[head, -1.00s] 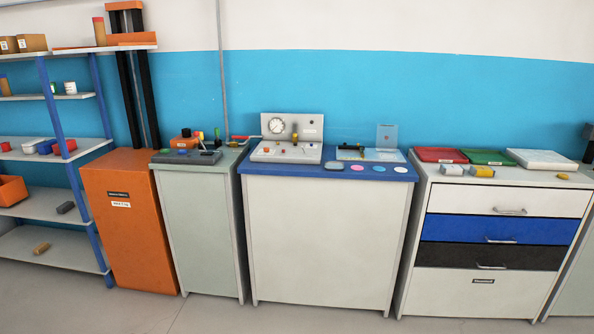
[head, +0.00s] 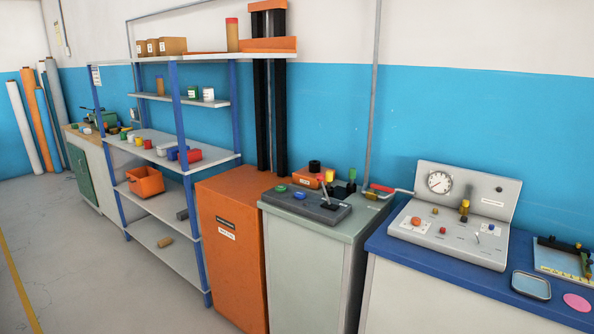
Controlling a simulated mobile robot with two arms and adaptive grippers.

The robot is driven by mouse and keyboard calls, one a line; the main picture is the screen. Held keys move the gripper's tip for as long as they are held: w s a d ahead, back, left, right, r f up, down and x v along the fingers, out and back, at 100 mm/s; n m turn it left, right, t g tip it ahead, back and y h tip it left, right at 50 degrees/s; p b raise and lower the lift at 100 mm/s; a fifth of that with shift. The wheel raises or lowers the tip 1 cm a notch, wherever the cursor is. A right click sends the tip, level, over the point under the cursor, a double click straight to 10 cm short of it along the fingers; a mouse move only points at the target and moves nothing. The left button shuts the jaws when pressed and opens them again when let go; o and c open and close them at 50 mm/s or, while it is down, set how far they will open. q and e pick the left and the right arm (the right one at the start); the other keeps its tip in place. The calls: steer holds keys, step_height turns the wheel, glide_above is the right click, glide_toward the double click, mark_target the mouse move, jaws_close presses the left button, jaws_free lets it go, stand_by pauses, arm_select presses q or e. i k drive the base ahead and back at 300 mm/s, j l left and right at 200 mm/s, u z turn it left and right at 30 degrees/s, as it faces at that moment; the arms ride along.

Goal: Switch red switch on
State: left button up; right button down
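No part that I can name for certain as the red switch shows. The grey control panel (head: 450,248) with a round gauge (head: 439,182) stands on the blue-topped cabinet at the right. On its face are an orange-red knob (head: 416,221), a small red part (head: 442,230), a brass-coloured fitting (head: 464,207) and a small metal lever. Switch positions are too small to tell. Neither gripper is in view.
An orange machine (head: 232,250) with black columns stands left of the grey-green cabinet (head: 301,280). A shelf rack (head: 180,125) holds boxes, cans and an orange bin (head: 146,182). A red-handled tool (head: 381,188) lies behind the control box. Floor at the left is open.

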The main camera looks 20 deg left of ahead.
mark_target(321, 177)
steer(key=i+j+u, duration=0.6)
steer(key=i+j, duration=0.25)
steer(key=j, duration=0.25)
steer(key=i+j, duration=0.15)
steer(key=j+u, duration=0.05)
steer(key=j, duration=0.05)
